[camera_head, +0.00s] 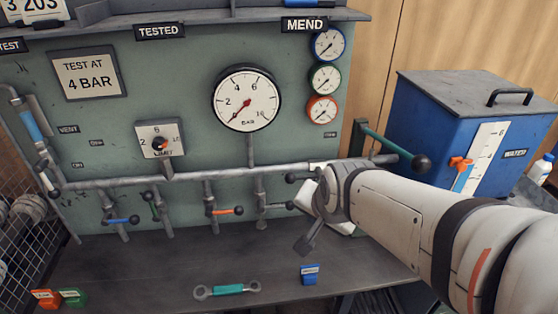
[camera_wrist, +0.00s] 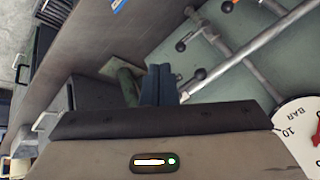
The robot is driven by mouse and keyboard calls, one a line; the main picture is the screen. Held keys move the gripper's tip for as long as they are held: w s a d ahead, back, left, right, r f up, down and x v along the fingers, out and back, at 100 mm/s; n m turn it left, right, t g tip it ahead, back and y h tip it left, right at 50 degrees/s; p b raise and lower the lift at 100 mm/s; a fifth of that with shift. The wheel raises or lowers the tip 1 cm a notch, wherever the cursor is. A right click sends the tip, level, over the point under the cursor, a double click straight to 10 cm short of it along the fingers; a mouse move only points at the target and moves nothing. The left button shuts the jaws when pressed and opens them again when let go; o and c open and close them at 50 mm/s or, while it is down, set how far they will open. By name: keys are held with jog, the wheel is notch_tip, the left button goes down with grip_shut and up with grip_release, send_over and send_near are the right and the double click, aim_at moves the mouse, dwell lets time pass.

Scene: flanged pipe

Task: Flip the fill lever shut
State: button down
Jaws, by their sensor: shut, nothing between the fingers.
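A larger green lever (camera_head: 383,143) with a black ball sits at the pipe's right end. No fill label is readable, so I cannot tell which is the fill lever.
A blue water tank (camera_head: 440,125) stands at the right. A large gauge (camera_head: 246,98) is on the panel. A teal wrench (camera_head: 228,290) and a blue block (camera_head: 310,274) lie on the bench (camera_head: 170,265). The bench's middle is mostly clear.

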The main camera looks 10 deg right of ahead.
aim_at(305, 176)
jog(key=w+d+f+m+t+h+b, duration=0.1)
jog(key=w+f+m+t+b, duration=0.9)
jog(key=m+b, duration=1)
notch_tip(305, 176, down, 3)
jog(key=w+d+m, duration=0.1)
jog(key=w+m, duration=0.1)
jog(key=shift+w+f+m+h, duration=0.15)
jog(key=shift+m+h, duration=0.25)
jog(key=shift+w, duration=0.1)
jog(key=w+a+r+p, duration=0.1)
jog(key=w, duration=0.8)
jog(key=shift+a+r, duration=0.15)
jog(key=shift+r, duration=0.25)
jog(key=shift+a+b, duration=0.2)
jog(key=shift+b, duration=0.2)
